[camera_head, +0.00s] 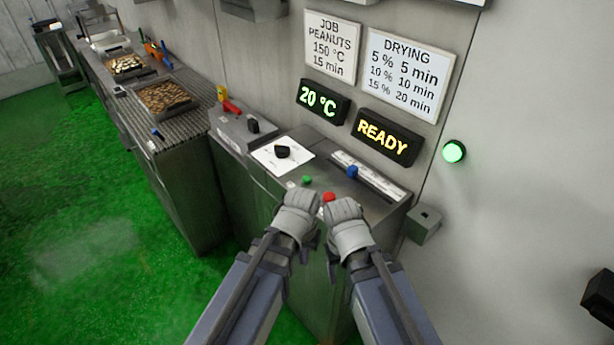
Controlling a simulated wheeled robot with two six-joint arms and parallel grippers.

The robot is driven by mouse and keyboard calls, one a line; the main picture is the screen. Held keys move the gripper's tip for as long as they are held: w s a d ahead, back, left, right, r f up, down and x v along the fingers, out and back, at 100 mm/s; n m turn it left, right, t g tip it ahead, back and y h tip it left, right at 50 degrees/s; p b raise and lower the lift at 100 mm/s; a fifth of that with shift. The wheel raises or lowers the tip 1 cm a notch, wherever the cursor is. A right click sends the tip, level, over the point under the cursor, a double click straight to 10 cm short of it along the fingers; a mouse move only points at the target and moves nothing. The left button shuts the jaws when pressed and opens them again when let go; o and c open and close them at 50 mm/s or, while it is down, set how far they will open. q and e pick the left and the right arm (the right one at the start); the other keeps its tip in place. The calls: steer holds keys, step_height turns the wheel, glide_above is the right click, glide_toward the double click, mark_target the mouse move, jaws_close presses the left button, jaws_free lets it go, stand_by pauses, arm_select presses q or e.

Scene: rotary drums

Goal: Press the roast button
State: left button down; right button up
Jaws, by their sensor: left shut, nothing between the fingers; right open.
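A control panel (325,165) tops a metal cabinet in front of me. It carries a small green button (307,180) and a red button (328,197). No label legible here tells which one is the roast button. My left gripper (301,199) is shut and empty, just below the green button in the picture. My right gripper (342,208) is open and empty, close to the red button and partly overlapping it. I cannot tell whether either gripper touches the panel.
The panel also has a black knob (282,152) on a white dial and a blue knob (352,171). Displays read 20 °C (318,101) and READY (383,138). A green lamp (454,151) glows on the wall.

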arm_select(q)
steer(key=w+d+r+n+t+h+p, duration=0.1)
steer(key=w+r+t+h+p, duration=0.15)
steer(key=w, duration=0.55)
steer(key=w+d+r+n+t+h+p, duration=0.1)
steer(key=w+r, duration=0.3)
steer(key=w, duration=0.4)
step_height(320, 180, up, 7)
steer(key=n+t+h+p, duration=0.2)
steer(key=n+t+p, duration=0.1)
steer(key=n+t, duration=0.1)
glide_above(305, 181)
steer(key=shift+w+r+y, duration=0.1)
steer(key=shift+y, duration=0.15)
steer(key=shift+f, duration=0.2)
step_height(305, 181, down, 8)
steer(key=b, duration=0.9)
steer(key=shift+f, duration=0.25)
steer(key=shift+f, duration=0.1)
steer(key=shift+f+b, duration=0.3)
steer(key=shift+b, duration=0.15)
